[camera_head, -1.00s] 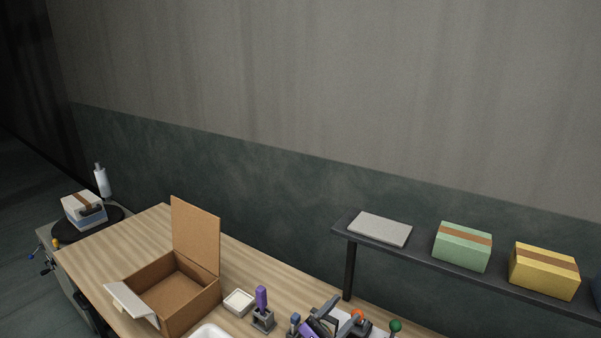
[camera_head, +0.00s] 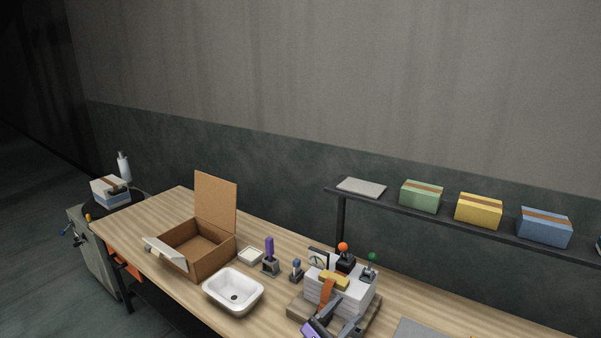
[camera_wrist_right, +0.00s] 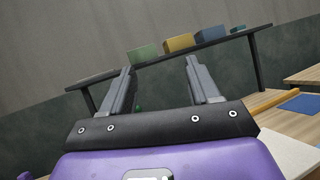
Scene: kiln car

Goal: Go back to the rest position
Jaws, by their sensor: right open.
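My left gripper is not in either view.
The wooden bench (camera_head: 170,215) carries an open cardboard box (camera_head: 212,262), a white basin (camera_head: 233,307), a small white dish (camera_head: 250,256) and a purple-handled tool (camera_head: 269,250). A dark shelf (camera_head: 400,213) holds green (camera_head: 421,198), yellow (camera_head: 478,212) and blue (camera_head: 544,229) boxes.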

